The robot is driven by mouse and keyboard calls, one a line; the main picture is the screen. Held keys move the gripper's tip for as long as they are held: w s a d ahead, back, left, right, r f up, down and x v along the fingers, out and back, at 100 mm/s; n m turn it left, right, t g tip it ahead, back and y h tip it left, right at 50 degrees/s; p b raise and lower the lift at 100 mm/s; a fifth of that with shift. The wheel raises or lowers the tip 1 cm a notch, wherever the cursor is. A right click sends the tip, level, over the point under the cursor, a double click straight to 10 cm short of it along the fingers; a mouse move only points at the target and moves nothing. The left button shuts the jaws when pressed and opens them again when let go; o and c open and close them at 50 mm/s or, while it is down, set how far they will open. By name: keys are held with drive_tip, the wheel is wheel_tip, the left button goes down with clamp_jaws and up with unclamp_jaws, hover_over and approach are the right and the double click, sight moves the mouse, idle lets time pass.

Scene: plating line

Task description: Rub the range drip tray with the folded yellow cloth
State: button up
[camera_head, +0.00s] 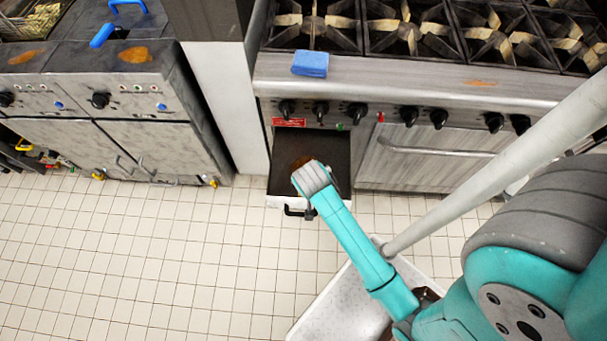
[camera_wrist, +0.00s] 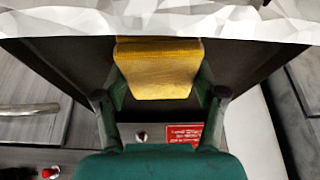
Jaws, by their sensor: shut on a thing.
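The range drip tray (camera_head: 342,150) is a dark, shallow pan pulled out like a drawer below the range knobs, with a pale front and a black handle. A brown stain shows on it beside my wrist. My gripper (camera_wrist: 161,78) reaches down into the tray and is shut on the folded yellow cloth (camera_wrist: 158,68), one finger on each side. In the wrist view the dark tray (camera_wrist: 65,60) lies around the cloth. I cannot tell whether the cloth touches the tray floor. In the head view my wrist hides the cloth.
A blue sponge (camera_head: 310,63) lies on the range's front ledge (camera_head: 420,82), below the burner grates. A white bin (camera_head: 330,305) stands on the tiled floor under my arm. Another appliance (camera_head: 105,100) stands at left, with a blue-handled tool on top. The floor at left is clear.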

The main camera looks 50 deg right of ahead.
sight(320, 163)
drive_tip(key=shift+w+d+f, duration=0.1)
drive_tip(key=shift+w+d, duration=0.4)
drive_tip(key=shift+d, duration=0.35)
drive_tip(key=shift+w+d, duration=0.5)
drive_tip(key=shift+d, duration=0.3)
drive_tip(key=shift+w+d+r, duration=0.2)
drive_tip(key=shift+w+d, duration=1.1)
drive_tip(key=shift+d, duration=0.25)
drive_tip(key=shift+w+d+f, duration=0.1)
drive_tip(key=shift+w+d, duration=0.55)
drive_tip(key=shift+d, duration=0.15)
drive_tip(key=shift+w+d+f, duration=0.1)
drive_tip(key=shift+w+d, duration=0.5)
drive_tip(key=shift+d, duration=0.2)
drive_tip(key=shift+s+d+r, duration=0.15)
drive_tip(key=shift+s+d, duration=0.7)
drive_tip(key=shift+s, duration=0.2)
drive_tip(key=shift+s+a+f, duration=0.1)
drive_tip(key=shift+s+a, duration=0.7)
drive_tip(key=shift+a, duration=0.2)
drive_tip(key=shift+s+a+f, duration=0.1)
drive_tip(key=shift+s+a, duration=0.7)
drive_tip(key=shift+a, duration=0.15)
drive_tip(key=shift+s+a+r, duration=0.15)
drive_tip(key=shift+s+a, duration=0.95)
drive_tip(key=shift+a, duration=0.3)
drive_tip(key=shift+s+a+r, duration=0.1)
drive_tip(key=shift+s+a, duration=0.95)
drive_tip(key=shift+a, duration=0.3)
drive_tip(key=shift+r, duration=0.15)
